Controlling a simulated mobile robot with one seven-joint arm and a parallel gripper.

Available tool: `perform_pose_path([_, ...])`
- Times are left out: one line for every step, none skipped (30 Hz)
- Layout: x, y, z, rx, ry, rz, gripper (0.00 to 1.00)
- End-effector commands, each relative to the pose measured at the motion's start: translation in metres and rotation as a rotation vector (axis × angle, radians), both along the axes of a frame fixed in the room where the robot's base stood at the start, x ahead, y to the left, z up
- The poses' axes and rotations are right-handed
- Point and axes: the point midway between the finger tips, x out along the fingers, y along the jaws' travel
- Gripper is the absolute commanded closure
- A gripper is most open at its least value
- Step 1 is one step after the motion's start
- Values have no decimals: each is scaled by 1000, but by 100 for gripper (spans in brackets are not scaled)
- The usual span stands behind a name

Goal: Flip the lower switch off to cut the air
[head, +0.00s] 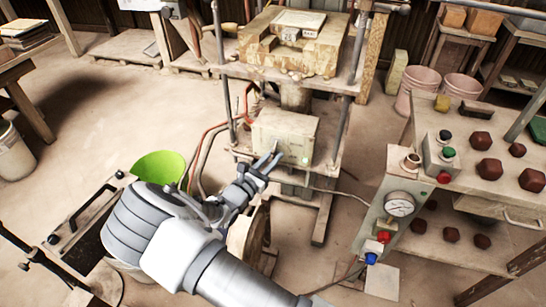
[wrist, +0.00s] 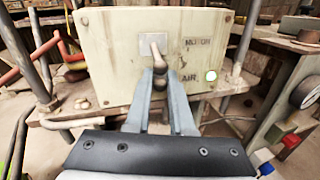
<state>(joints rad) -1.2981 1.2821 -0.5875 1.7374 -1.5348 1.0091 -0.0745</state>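A pale control box (head: 285,138) stands on the press frame; it fills the upper middle of the wrist view (wrist: 110,50), marked MOTOR above and AIR below. An upper switch lever (wrist: 154,46) on a metal plate hangs downward beside the MOTOR label. A small dark knob (wrist: 160,66) shows below it, just above my fingers; I cannot tell which lever it belongs to. My gripper (wrist: 160,88) is in front of the box at AIR height, fingers apart; it also shows in the head view (head: 268,163). The fingers largely hide the lower switch. A round pale-green lamp (wrist: 211,76) glows beside AIR.
Red and grey hoses (head: 205,140) run left of the box, and frame posts (head: 340,120) stand at its sides. A gauge panel (head: 398,205) with colored buttons stands at the right.

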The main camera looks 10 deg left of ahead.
Motion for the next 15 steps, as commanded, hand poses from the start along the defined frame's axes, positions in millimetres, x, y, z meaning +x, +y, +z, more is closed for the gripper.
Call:
perform_pose_path([0,0,0,0,0,0,100])
perform_pose_path([0,0,0,0,0,0,100])
perform_pose_path([0,0,0,0,0,0,100])
perform_pose_path([0,0,0,0,0,0,100])
perform_pose_path([0,0,0,0,0,0,100])
perform_pose_path([0,0,0,0,0,0,100])
perform_pose_path([0,0,0,0,-1,0,100])
perform_pose_path([0,0,0,-1,-2,0,100])
perform_pose_path([0,0,-1,-1,-5,1,100])
perform_pose_path([0,0,-1,-3,-9,0,100])
perform_pose_path([-1,0,-2,-4,-14,0,100])
perform_pose_path([-1,0,-3,-4,-22,0,100])
perform_pose_path([-1,0,-4,-5,-30,0,100])
perform_pose_path([-1,0,-5,-7,-40,0,100])
perform_pose_path([-1,0,-6,-9,-56,0,100])
